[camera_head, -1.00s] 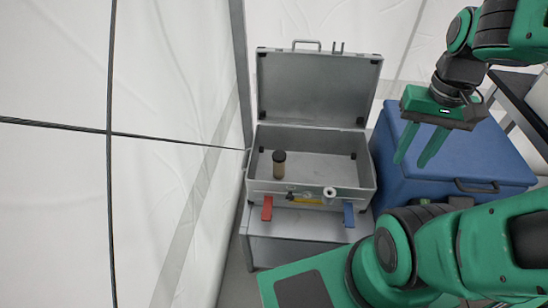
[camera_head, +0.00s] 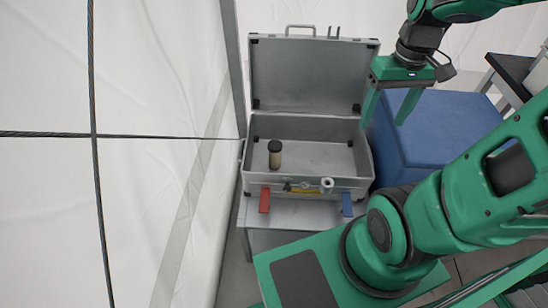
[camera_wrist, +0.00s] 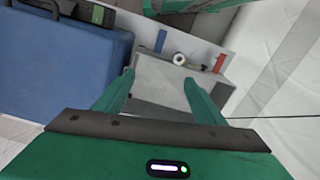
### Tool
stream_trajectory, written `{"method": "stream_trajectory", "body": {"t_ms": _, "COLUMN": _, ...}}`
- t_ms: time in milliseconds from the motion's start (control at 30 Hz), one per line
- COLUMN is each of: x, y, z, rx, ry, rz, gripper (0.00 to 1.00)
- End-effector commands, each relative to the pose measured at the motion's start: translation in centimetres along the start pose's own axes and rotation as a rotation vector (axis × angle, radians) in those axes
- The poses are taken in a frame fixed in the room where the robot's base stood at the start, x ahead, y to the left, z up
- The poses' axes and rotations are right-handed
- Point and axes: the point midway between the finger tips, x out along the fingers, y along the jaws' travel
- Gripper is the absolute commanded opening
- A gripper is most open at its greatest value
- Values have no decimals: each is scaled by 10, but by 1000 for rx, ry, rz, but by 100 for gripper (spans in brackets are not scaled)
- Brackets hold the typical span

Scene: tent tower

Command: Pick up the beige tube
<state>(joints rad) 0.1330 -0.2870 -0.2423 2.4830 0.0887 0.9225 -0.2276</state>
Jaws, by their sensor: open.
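The beige tube (camera_head: 275,158) has a dark cap. In the head view it stands upright inside the open grey metal case (camera_head: 318,155), toward its left side. I cannot make it out in the wrist view. My gripper (camera_head: 381,125) is open and empty, up and to the right of the tube, near the case's right side in the picture. The wrist view shows its two green fingers (camera_wrist: 158,76) apart with nothing between them.
The case stands on a grey table (camera_head: 290,212), its lid (camera_head: 305,75) raised behind. A blue box (camera_head: 435,130) stands right; a white tent wall (camera_head: 165,90) is left.

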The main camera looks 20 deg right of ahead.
Motion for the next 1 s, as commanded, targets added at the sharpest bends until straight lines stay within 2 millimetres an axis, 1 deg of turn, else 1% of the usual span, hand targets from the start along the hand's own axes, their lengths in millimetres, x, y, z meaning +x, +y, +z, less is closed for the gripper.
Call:
{"method": "stream_trajectory", "body": {"t_ms": 33, "x": 7, "y": -4, "z": -14, "rx": -57, "ry": -5, "rz": 0, "gripper": 64}}
{"method": "stream_trajectory", "body": {"t_ms": 100, "x": 15, "y": -11, "z": -33, "rx": -139, "ry": -2, "rz": -2, "gripper": 64}}
{"method": "stream_trajectory", "body": {"t_ms": 267, "x": 38, "y": -29, "z": -73, "rx": -325, "ry": 2, "rz": -8, "gripper": 64}}
{"method": "stream_trajectory", "body": {"t_ms": 300, "x": 44, "y": -34, "z": -83, "rx": -369, "ry": 5, "rz": -8, "gripper": 64}}
{"method": "stream_trajectory", "body": {"t_ms": 500, "x": 81, "y": -62, "z": -128, "rx": -598, "ry": 14, "rz": -18, "gripper": 64}}
{"method": "stream_trajectory", "body": {"t_ms": 567, "x": 93, "y": -71, "z": -140, "rx": -665, "ry": 17, "rz": -21, "gripper": 64}}
{"method": "stream_trajectory", "body": {"t_ms": 767, "x": 139, "y": -104, "z": -176, "rx": -889, "ry": 28, "rz": -33, "gripper": 64}}
{"method": "stream_trajectory", "body": {"t_ms": 967, "x": 192, "y": -140, "z": -202, "rx": -1112, "ry": 41, "rz": -48, "gripper": 64}}
{"method": "stream_trajectory", "body": {"t_ms": 1000, "x": 203, "y": -147, "z": -206, "rx": -1155, "ry": 43, "rz": -53, "gripper": 64}}
